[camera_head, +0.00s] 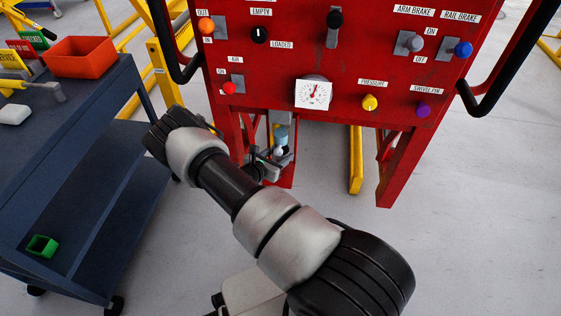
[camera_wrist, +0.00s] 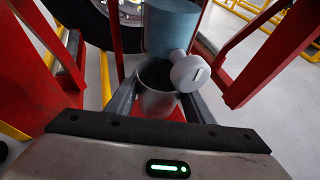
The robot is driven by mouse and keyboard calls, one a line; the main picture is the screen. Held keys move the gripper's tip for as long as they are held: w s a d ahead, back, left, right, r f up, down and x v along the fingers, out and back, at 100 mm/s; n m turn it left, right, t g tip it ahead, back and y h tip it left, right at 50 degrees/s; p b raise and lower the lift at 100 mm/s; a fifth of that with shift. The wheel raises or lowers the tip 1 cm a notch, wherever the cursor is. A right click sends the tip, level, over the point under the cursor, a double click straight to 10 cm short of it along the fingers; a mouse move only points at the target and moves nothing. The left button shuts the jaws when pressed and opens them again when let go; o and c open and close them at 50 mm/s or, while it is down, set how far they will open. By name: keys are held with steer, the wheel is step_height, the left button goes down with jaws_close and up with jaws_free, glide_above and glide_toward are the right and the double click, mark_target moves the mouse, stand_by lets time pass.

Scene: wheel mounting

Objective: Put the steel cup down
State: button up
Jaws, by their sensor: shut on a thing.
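The steel cup (camera_wrist: 157,104) is between the two fingers of my gripper (camera_wrist: 158,98) in the wrist view, and the gripper is shut on it. The cup looks upright with its dark open mouth up. It is just below a blue-grey cylinder (camera_wrist: 171,24) with a white round knob (camera_wrist: 190,73) on its side. A red surface shows beneath the cup; I cannot tell whether the cup touches it. In the head view my gripper (camera_head: 279,162) reaches in under the red panel, and the cup is hard to make out there.
The red control panel (camera_head: 330,72) stands above my gripper, with red legs (camera_head: 397,168) on both sides. A yellow bar (camera_head: 356,160) lies behind. A dark blue cart (camera_head: 95,130) with a red bin (camera_head: 80,57) and a green box (camera_head: 41,246) stands at left. The floor at right is clear.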

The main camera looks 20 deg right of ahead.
steer(key=shift+d+f+b, duration=0.15)
steer(key=shift+f+b, duration=0.45)
steer(key=shift+f, duration=1.15)
steer(key=shift+f, duration=0.2)
steer(key=o, duration=0.9)
